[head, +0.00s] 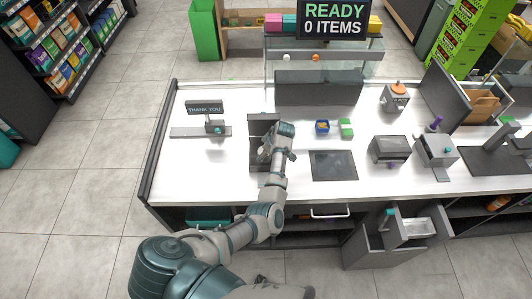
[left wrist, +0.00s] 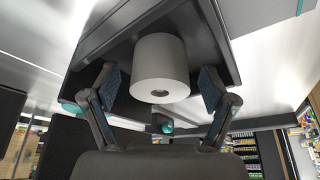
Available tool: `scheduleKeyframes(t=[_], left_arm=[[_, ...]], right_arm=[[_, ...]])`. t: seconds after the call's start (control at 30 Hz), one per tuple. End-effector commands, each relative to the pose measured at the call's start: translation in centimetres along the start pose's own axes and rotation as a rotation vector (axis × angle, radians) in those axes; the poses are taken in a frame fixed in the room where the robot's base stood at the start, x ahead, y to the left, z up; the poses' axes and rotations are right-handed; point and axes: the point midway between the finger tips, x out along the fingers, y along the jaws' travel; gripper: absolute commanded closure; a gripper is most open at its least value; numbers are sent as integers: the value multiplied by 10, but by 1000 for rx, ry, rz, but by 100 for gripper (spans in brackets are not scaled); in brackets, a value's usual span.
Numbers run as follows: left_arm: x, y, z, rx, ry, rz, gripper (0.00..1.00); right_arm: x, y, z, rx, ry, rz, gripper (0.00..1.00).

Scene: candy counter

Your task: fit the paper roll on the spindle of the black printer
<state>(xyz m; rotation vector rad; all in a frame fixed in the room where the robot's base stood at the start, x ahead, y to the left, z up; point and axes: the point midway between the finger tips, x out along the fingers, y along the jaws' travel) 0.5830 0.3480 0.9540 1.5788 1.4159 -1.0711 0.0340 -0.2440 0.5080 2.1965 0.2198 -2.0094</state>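My left gripper (head: 264,154) is over a black device (head: 262,123) on the white counter, left of its middle. In the left wrist view, a white paper roll (left wrist: 160,67) with a dark core hole is between the two fingers of my left gripper (left wrist: 160,88). The fingers are apart, with a visible gap on each side of the roll. A black framed surface (left wrist: 110,52) lies behind the roll. In the head view I cannot make out the roll; the hand covers that spot. I cannot clearly see a spindle. My right gripper is not in view.
A "THANK YOU" sign (head: 205,108) stands left of the gripper. Blue (head: 322,127) and green (head: 346,128) items and a dark flat pad (head: 333,166) are to the right. Grey machines (head: 389,149) stand farther right.

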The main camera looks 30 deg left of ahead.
Motion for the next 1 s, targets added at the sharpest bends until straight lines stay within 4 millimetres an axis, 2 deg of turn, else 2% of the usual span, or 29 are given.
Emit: scheduleKeyframes(t=[0.17,0.27,0.37,0.7,0.83,1.0], left_arm=[[-1,0,-1,-1,1,0,16],[-8,1,0,-1,1,2,16],[-25,1,0,-2,1,3,16],[-97,2,1,-1,1,2,16],[-113,2,1,0,1,0,16],[-120,1,1,1,1,0,16]], right_arm=[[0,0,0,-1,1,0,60],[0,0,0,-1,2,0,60],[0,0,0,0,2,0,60],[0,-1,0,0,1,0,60],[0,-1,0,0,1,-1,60],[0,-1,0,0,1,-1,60]])
